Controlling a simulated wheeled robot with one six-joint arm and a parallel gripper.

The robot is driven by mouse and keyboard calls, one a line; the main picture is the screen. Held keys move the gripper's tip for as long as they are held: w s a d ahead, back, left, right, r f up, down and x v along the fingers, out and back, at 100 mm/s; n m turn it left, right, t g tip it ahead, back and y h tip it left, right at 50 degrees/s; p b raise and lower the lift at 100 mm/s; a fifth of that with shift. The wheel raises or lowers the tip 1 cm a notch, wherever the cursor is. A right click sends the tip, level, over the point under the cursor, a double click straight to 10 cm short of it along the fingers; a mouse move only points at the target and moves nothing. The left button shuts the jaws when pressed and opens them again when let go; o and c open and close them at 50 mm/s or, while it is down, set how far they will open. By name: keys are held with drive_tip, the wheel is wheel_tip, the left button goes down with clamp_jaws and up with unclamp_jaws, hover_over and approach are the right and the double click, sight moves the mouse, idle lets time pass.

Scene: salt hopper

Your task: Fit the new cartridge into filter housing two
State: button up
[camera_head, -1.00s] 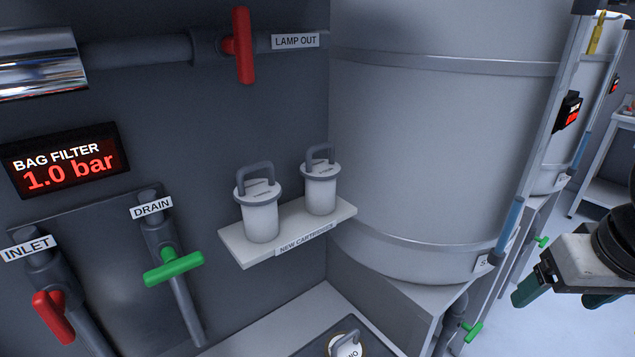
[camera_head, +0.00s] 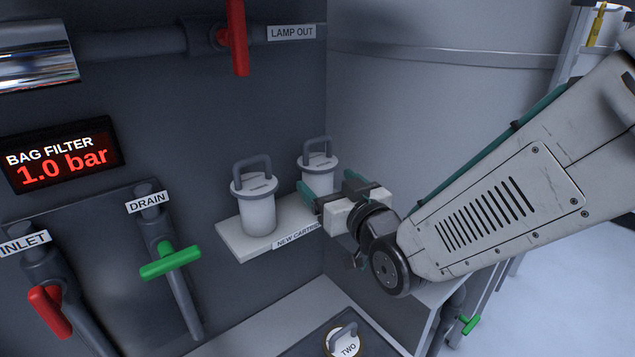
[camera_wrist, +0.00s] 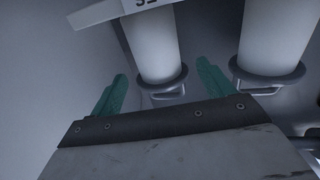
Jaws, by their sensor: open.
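Two white cartridges with grey loop handles stand upright on the shelf labelled NEW CARTRIDGES (camera_head: 240,243). The left cartridge (camera_head: 258,212) is clear of my gripper. The right cartridge (camera_head: 319,174) is partly hidden behind my gripper (camera_head: 318,192). My gripper is open with green fingers and empty, in front of the right cartridge. The wrist view shows the cartridges upside down, one cartridge (camera_wrist: 155,45) beyond and between the fingers (camera_wrist: 160,88), the other (camera_wrist: 280,35) to the right. Filter housing two shows as a round lid marked TWO (camera_head: 346,345) with a handle, at the bottom edge.
A red-handled valve (camera_head: 237,40) is on the pipe above. Inlet (camera_head: 50,312) and green drain (camera_head: 170,262) valve handles are at the left, below the BAG FILTER display (camera_head: 62,155). A large pale tank (camera_head: 420,110) stands behind my arm.

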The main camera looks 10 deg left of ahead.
sight(314, 167)
drive_tip(key=x, duration=0.7)
drive_tip(key=shift+w+r, duration=0.1)
drive_tip(key=shift+w, duration=0.05)
drive_tip(key=c, duration=1.2)
